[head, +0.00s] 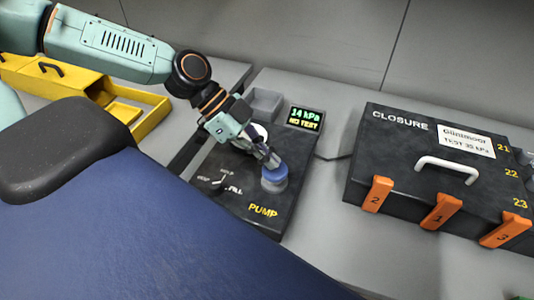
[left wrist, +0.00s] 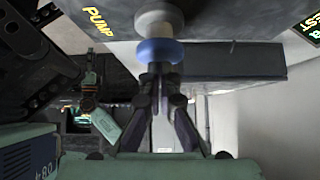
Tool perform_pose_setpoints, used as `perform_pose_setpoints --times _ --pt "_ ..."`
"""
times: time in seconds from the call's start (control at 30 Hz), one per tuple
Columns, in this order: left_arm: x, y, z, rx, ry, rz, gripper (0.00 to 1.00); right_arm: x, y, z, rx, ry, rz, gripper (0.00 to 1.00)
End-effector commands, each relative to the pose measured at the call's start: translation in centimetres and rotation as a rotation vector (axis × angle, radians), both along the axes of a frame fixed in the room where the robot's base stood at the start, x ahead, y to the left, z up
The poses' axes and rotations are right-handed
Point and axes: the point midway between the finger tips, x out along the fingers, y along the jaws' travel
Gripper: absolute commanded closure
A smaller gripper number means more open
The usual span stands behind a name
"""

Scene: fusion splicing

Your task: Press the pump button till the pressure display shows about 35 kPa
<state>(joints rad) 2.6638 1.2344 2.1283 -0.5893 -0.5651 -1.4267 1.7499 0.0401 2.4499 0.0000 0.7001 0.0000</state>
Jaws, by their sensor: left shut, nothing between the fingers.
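The pump button (head: 274,178) is a round blue knob on a pale stem, on the black pump box (head: 228,193) beside the yellow word PUMP. The pressure display (head: 305,119) at the back of that box reads 14 kPa, with NO TEST below. My left gripper (head: 273,162) is shut and empty, its fingertips pointing down at the top of the button. In the left wrist view, the fingertips (left wrist: 160,72) meet the blue button (left wrist: 158,51) or are very close to it; I cannot tell if they press it. My right gripper is not in view.
A black closure case (head: 400,165) with a white handle, orange latches and a label reading TEST 35 kPa stands at the right. A yellow tray (head: 140,103) lies at the left. Bare grey table separates box and case.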

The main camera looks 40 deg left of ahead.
Motion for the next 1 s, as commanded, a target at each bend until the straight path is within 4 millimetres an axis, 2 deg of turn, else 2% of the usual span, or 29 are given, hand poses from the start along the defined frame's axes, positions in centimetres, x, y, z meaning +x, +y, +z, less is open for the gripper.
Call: perform_pose_setpoints --times 0.43,0.8,1.0 --pt "0.0 0.0 -0.2 0.0 -0.001 0.001 1.0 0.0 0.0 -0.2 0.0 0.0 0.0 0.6" --pt "0.0 0.0 -2.9 0.001 0.0 -0.001 1.0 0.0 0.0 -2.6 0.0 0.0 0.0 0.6" --pt "-0.1 0.0 -3.0 0.002 0.001 -0.001 1.0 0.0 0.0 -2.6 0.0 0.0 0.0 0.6"
